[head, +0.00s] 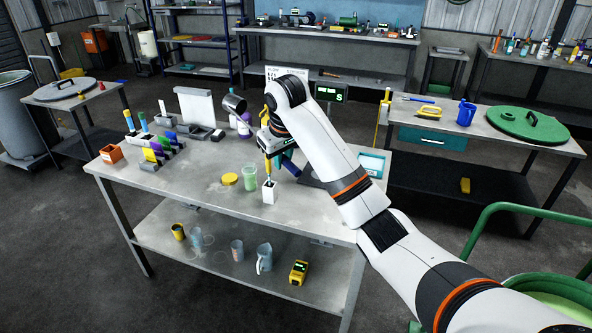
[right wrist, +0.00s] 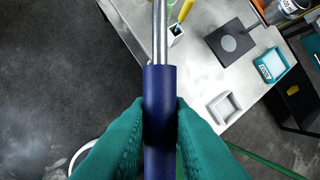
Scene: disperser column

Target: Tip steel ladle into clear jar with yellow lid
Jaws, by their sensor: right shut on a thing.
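My right gripper (right wrist: 160,125) is shut on the blue handle of the steel ladle (right wrist: 159,88). In the right wrist view its steel rod runs out past the top edge, so its bowl is hidden there. In the head view a steel cup (head: 234,104), apparently the ladle's bowl, shows up and left of the right gripper (head: 284,164); the rod between is hard to make out. The clear jar (head: 250,186), with a pale green look, stands open on the table, left of the gripper. A yellow lid (head: 230,179) lies flat beside the jar. My left gripper is out of view.
A white holder (head: 269,193) with a yellow tool stands just right of the jar. A dark base plate (right wrist: 218,48), a white square tray (right wrist: 224,107) and a teal-framed device (right wrist: 271,65) lie further right.

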